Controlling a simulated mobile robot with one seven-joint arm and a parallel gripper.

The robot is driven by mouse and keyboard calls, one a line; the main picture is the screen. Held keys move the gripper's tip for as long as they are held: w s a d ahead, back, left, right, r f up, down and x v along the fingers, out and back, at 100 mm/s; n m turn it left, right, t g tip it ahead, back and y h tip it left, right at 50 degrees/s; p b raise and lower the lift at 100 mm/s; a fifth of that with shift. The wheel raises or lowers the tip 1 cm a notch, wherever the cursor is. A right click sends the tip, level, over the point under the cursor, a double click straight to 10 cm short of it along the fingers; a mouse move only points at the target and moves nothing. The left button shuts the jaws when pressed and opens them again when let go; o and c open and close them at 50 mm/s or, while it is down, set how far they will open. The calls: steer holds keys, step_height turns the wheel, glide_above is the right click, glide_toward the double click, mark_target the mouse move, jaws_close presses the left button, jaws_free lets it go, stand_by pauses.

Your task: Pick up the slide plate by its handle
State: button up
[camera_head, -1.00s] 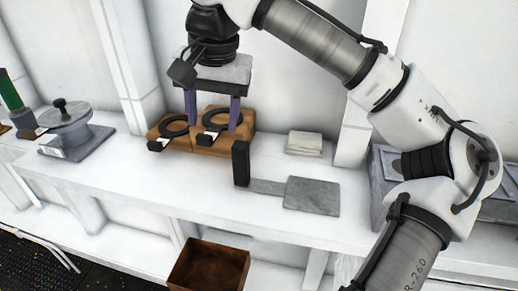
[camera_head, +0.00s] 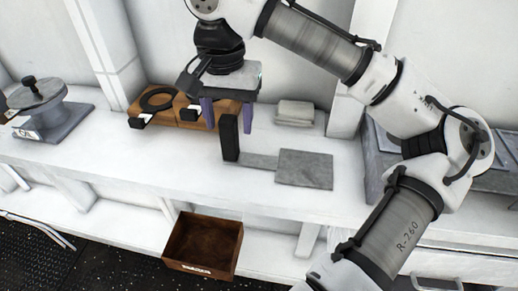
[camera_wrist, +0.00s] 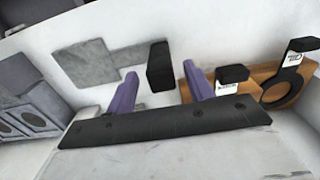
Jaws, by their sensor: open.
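The slide plate (camera_head: 305,168) is a flat grey rectangle lying on the white bench, with a narrower grey strip running left to an upright black handle (camera_head: 230,138). My gripper (camera_head: 228,115) is open and empty, its two purple fingers pointing down above and just behind the handle in the head view. In the wrist view the black handle (camera_wrist: 160,67) stands between the two purple fingers (camera_wrist: 160,93) but beyond their tips. The slide plate (camera_wrist: 86,63) lies to the left there. I cannot tell whether a finger touches the handle.
A brown wooden block with black rings (camera_head: 150,108) stands left of my gripper, partly behind it. A folded grey cloth-like stack (camera_head: 294,113) lies behind the plate. A round-topped grey device (camera_head: 50,110) stands far left. An open brown box (camera_head: 203,245) is below the bench's front edge.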

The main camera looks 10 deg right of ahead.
mark_target(229, 136)
steer(key=shift+a+f+p, duration=0.1)
steer(key=shift+f+p, duration=0.4)
steer(key=shift+f, duration=1.85)
jaws_close()
steer(key=shift+r, duration=0.1)
